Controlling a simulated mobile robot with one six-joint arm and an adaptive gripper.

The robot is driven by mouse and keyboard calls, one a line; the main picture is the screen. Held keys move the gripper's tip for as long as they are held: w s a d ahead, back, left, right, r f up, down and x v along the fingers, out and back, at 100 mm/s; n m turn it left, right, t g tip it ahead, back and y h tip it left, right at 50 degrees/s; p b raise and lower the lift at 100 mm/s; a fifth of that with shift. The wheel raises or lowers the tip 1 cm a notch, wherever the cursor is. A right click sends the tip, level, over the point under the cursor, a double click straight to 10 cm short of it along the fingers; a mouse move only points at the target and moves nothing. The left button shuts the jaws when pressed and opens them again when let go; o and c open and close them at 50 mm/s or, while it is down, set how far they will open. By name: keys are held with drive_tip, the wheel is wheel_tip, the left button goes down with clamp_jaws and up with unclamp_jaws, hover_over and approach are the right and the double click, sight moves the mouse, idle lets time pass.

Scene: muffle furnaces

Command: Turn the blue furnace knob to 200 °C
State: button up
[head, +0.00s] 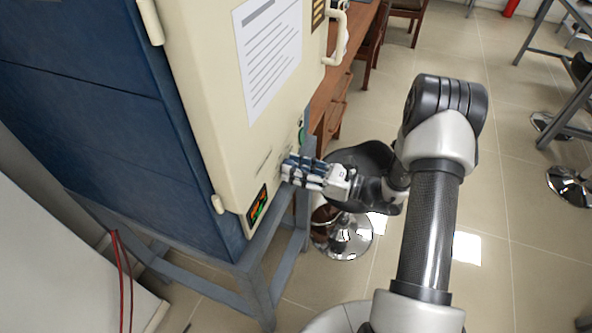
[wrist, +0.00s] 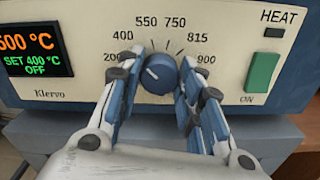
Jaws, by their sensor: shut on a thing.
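The blue knob (wrist: 158,75) is on the furnace's cream panel, with a scale from 200 to 900 around it. Its white pointer line tilts up and left, roughly towards the 400 mark. My gripper (wrist: 159,82) has one finger on each side of the knob and is shut on it. In the head view my gripper (head: 290,168) reaches the lower front of the furnace (head: 195,75), and its fingers hide the knob. The display (wrist: 35,52) shows an orange reading, partly cut off, ending in 00 °C, and green text "SET 400 °C OFF".
A green switch (wrist: 263,71) under the HEAT label sits right of the knob. The furnace stands on a blue-grey metal frame (head: 258,245). A stool (head: 345,235) stands behind my gripper, and a wooden desk (head: 330,90) is beyond the furnace.

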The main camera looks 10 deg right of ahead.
drive_tip(key=n+b, duration=0.2)
drive_tip(key=n, duration=0.4)
drive_tip(key=shift+b, duration=0.3)
idle(0.3)
drive_tip(key=o, duration=1.1)
drive_tip(key=shift+c, duration=0.2)
drive_tip(key=v, duration=1.2)
drive_tip(key=shift+a, duration=0.1)
